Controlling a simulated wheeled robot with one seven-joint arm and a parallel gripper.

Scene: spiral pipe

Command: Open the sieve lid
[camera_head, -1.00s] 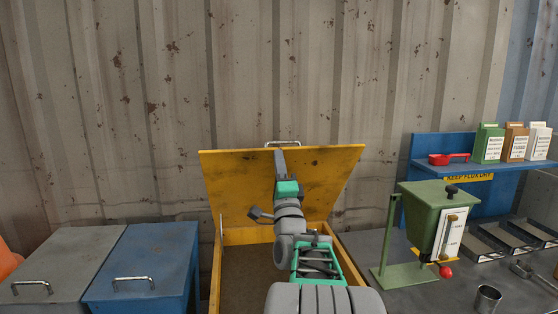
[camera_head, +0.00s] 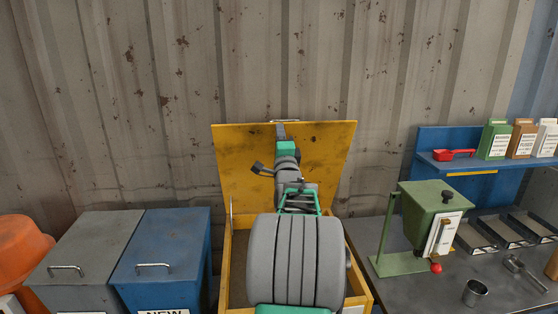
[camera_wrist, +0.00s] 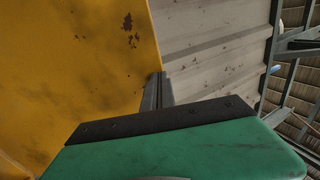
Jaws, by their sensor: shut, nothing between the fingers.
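The sieve lid (camera_head: 240,165) is a yellow, scuffed panel standing raised at the back of a yellow box (camera_head: 226,262). A metal handle shows at its top edge. My gripper (camera_head: 281,130) is at the inner face of the lid, near the middle of its top edge. In the wrist view my gripper's fingers (camera_wrist: 157,90) are together and empty, beside the yellow lid face (camera_wrist: 85,60). I cannot tell whether they touch the lid. My arm hides much of the box's inside.
A grey bin (camera_head: 95,240) and a blue bin (camera_head: 175,235) with closed lids stand left of the box. An orange container (camera_head: 20,250) is farther left. A corrugated wall (camera_head: 165,80) stands behind.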

